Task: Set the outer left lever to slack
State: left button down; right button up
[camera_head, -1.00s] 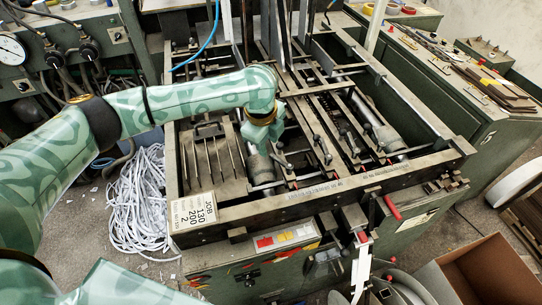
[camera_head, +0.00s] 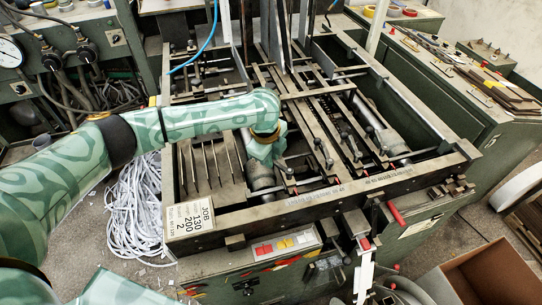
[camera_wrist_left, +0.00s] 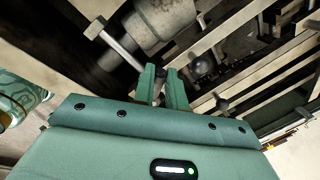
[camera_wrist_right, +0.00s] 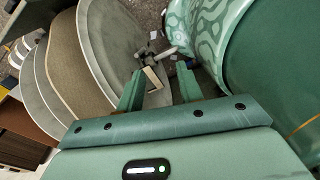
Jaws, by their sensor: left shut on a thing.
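My left gripper (camera_head: 266,158) reaches down into the left part of the machine bed, by a grey cylinder (camera_head: 259,178). In the left wrist view my left gripper (camera_wrist_left: 162,74) has its fingers close together on a small dark lever (camera_wrist_left: 159,86), which they partly hide. I take it for the outer left lever, though the head view does not show the grasp clearly. Other dark lever knobs (camera_wrist_left: 201,64) stand beside it, apart from the fingers. My right gripper (camera_wrist_right: 159,88) is open, with its fingers wide apart and nothing between them.
The heavy front rail (camera_head: 320,195) carries a job card (camera_head: 190,217). Red-tipped handles (camera_head: 394,212) project at the front. Bars and rods crowd the bed around my left gripper. Grey round discs (camera_wrist_right: 108,55) stand close to my right gripper. A cardboard box (camera_head: 485,280) lies at lower right.

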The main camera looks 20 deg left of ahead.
pick_arm(q)
jog(key=shift+s+d+n+y+p, duration=0.15)
jog(key=shift+s+n+p, duration=0.65)
jog(key=shift+p, duration=1.65)
jog(key=shift+s+n+y+p, duration=0.25)
jog(key=shift+n+p, duration=1.1)
jog(key=shift+p, duration=1.1)
jog(key=shift+s+d+n+y+p, duration=0.15)
jog(key=shift+s+n+p, duration=0.6)
jog(key=shift+p, duration=1.7)
jog(key=shift+w+a+n, duration=0.1)
jog(key=shift+w+n, duration=0.2)
jog(key=c, duration=1.4)
grip_release()
jog(key=shift+c, duration=0.2)
jog(key=shift+r, duration=0.1)
notch_tip(320, 180, up, 16)
jog(key=s+p, duration=0.3)
jog(key=p, duration=0.1)
jog(key=shift+d+p, duration=0.3)
jog(key=shift+d, duration=0.1)
